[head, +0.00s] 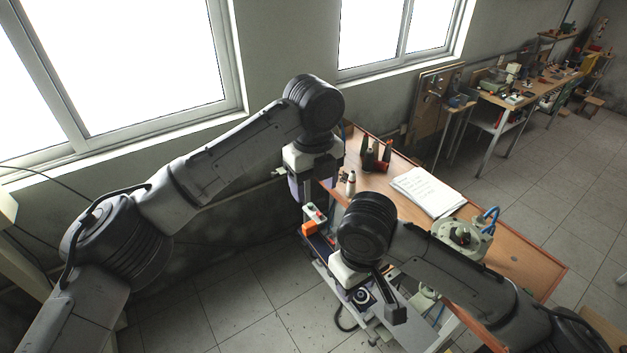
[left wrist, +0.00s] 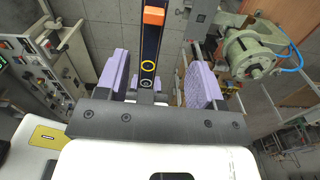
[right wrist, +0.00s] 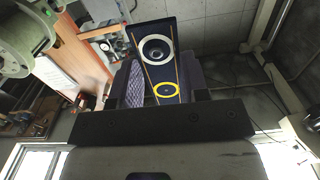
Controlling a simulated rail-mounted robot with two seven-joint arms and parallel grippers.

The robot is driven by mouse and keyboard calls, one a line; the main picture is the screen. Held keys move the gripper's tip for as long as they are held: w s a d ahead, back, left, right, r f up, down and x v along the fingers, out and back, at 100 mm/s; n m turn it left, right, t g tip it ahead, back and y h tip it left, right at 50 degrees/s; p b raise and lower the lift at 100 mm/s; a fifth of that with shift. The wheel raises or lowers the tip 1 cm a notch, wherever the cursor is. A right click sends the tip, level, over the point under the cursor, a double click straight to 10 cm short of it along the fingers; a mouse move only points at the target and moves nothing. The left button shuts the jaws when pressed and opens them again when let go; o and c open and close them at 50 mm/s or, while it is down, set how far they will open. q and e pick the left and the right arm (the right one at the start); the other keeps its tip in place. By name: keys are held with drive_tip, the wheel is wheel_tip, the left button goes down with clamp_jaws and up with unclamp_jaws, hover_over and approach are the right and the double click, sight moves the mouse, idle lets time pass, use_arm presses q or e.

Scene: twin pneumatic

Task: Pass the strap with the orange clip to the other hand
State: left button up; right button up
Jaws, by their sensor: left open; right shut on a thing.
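The strap is a dark band with thin yellow edges, a yellow ring mark and a pale ring mark. It shows in the left wrist view (left wrist: 149,45) and the right wrist view (right wrist: 155,72). Its orange clip (head: 309,229) is below my left gripper (head: 298,187) in the head view and at the top of the left wrist view (left wrist: 154,16). My left gripper is open; the strap appears between its lilac fingers, nearer the left one, with no clear contact. My right gripper (right wrist: 163,82) is shut on the strap; its grip is partly hidden.
A wooden-topped bench (head: 400,165) carries a paper pad (head: 428,191), dark bottles and a white bottle (head: 350,183). A pale machine with a blue hose (head: 463,236) stands near my right arm.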

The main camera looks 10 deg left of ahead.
sight(314, 223)
use_arm(q)
wheel_tip(314, 223, down, 12)
drive_tip(key=shift+r, duration=0.2)
idle(0.4)
drive_tip(key=shift+c, duration=0.4)
drive_tip(key=shift+d, duration=0.1)
drive_tip(key=c, duration=0.9)
use_arm(e)
drive_tip(key=shift+o, duration=0.2)
drive_tip(key=o, duration=1)
